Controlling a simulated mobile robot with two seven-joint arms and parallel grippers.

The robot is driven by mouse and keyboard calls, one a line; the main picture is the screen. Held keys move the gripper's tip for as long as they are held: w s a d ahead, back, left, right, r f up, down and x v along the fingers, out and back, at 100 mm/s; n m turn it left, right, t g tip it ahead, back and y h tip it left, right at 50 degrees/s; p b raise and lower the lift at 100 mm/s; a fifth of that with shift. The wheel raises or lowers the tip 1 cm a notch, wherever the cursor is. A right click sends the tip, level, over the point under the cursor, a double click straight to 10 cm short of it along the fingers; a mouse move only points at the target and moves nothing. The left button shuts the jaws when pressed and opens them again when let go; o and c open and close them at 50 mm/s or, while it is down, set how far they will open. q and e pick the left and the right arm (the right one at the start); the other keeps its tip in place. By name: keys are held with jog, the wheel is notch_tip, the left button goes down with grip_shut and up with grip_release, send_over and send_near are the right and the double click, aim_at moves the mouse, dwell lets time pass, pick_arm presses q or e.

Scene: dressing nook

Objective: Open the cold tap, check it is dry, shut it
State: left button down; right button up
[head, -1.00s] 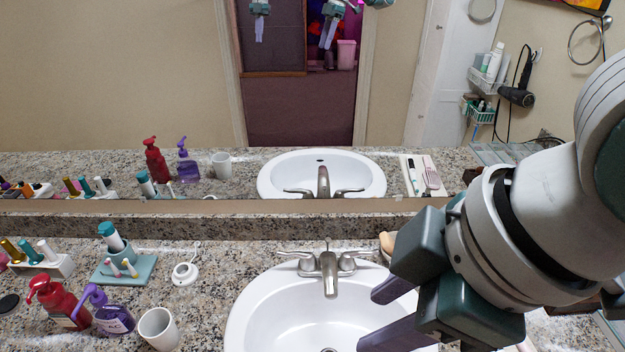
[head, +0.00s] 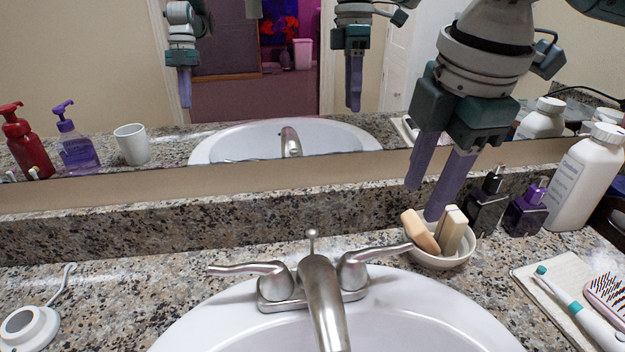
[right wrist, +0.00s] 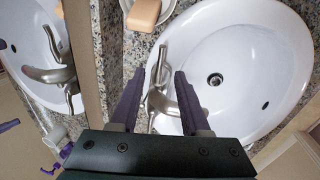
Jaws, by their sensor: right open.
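The two-handle metal faucet has its spout (head: 325,300) at the back of the white sink (head: 440,315). Its left handle (head: 245,268) points left, and its right handle, the usual cold side (head: 380,252), points right toward the soap dish. No water stream shows at the visible part of the spout. My right gripper (head: 424,203) is open and empty, above and behind the right handle, close over the soap dish. In the right wrist view, the right handle (right wrist: 161,68) shows between the spread fingers, apart from them. My left gripper shows only as a mirror reflection.
A white dish (head: 445,262) with soap bars stands right of the faucet. Dark bottles (head: 487,205), a white bottle (head: 585,180) and a toothbrush (head: 570,300) on a tray are farther right. A white round device (head: 28,328) lies left. The mirror rises behind the counter.

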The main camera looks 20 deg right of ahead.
aim_at(401, 245)
pick_arm(q)
jog(key=f+b, duration=0.2)
jog(key=shift+s+a+f, duration=0.1)
jog(key=shift+s+f, duration=0.15)
jog(key=shift+f, duration=0.05)
pick_arm(e)
jog(key=f, duration=0.3)
jog(key=w+f, duration=0.1)
jog(key=f, duration=0.5)
jog(key=shift+w+f, duration=0.1)
jog(key=shift+w, duration=0.1)
jog(key=shift+d, duration=0.1)
jog(key=shift+c, duration=0.2)
grip_shut()
